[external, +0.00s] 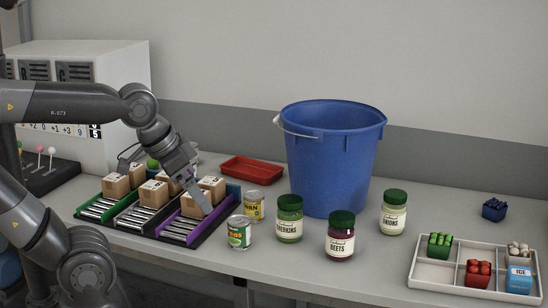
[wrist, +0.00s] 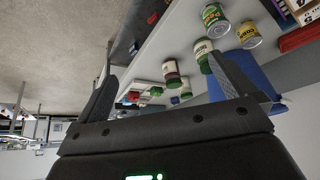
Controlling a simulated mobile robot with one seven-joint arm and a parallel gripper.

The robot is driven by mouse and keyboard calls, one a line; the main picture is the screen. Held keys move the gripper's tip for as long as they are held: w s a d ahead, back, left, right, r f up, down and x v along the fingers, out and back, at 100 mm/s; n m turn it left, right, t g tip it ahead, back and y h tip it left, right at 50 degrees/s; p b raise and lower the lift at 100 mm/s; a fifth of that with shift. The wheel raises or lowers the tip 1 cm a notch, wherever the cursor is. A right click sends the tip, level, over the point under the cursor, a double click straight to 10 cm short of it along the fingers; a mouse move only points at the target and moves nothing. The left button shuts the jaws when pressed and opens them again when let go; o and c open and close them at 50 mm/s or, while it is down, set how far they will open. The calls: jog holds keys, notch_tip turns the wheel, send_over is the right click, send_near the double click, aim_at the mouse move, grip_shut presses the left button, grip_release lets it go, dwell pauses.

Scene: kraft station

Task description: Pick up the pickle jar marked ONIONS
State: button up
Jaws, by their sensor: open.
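The pickle jar marked ONIONS (external: 393,213) stands upright on the counter, right of the blue bucket, with a green lid and pale contents. My gripper (external: 204,203) is open and empty, far left of it, above the purple-sided roller lane beside the cartons. The GHERKINS jar (external: 289,220) and the dark red BEETS jar (external: 340,237) stand between my gripper and the ONIONS jar. In the wrist view, my gripper's fingers (wrist: 163,67) are spread apart, with jars beyond them. The ONIONS label cannot be read there.
The tall blue bucket (external: 333,160) stands behind the jars. A CORN can (external: 254,206) and another can (external: 239,234) stand near my gripper. A divided tray (external: 440,280) lies at the right. A red tray (external: 252,169) lies behind.

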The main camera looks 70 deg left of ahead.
jog(key=shift+c, duration=0.4)
jog(key=shift+c, duration=1)
